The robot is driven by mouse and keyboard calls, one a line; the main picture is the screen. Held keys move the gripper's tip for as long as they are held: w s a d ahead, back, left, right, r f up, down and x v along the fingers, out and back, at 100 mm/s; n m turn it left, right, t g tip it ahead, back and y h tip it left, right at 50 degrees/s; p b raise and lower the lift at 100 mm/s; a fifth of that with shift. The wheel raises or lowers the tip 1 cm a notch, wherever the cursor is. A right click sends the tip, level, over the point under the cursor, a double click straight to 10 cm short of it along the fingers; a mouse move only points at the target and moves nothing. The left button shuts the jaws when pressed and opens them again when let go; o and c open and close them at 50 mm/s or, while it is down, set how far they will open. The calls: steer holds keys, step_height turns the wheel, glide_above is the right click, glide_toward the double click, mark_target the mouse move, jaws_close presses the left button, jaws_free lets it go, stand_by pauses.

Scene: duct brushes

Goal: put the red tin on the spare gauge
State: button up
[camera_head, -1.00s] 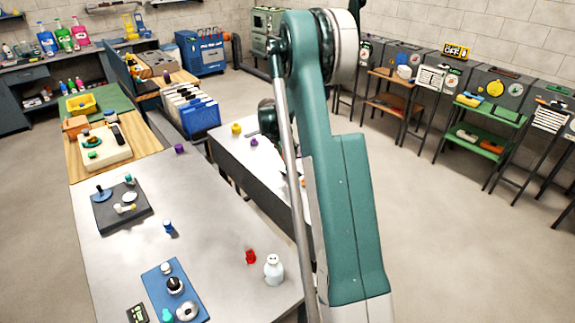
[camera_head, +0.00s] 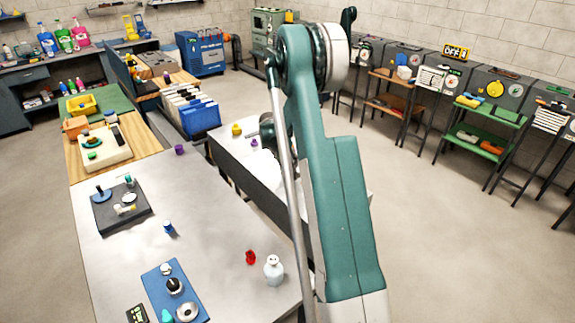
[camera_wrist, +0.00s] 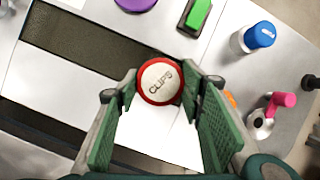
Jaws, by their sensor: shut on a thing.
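The red tin (camera_wrist: 155,95) has a white lid with "CLIPS" on it and a red rim. It shows in the wrist view between the two green fingers of my gripper (camera_wrist: 160,84), which is shut on it. A pale surface and a dark strip lie below it in the picture. In the head view my arm hides the gripper and the tin. I cannot tell for certain which thing is the spare gauge.
In the wrist view, a green block (camera_wrist: 199,14), a blue-capped jar (camera_wrist: 258,36) and a pink-knobbed metal piece (camera_wrist: 265,112) stand near the tin. In the head view, a small red object (camera_head: 250,257) and a pale bottle (camera_head: 274,270) stand on the near table (camera_head: 215,220).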

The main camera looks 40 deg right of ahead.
steer(key=shift+f, duration=0.15)
steer(key=o, duration=0.9)
steer(key=v, duration=1.2)
steer(key=shift+s, duration=0.1)
stand_by(0.6)
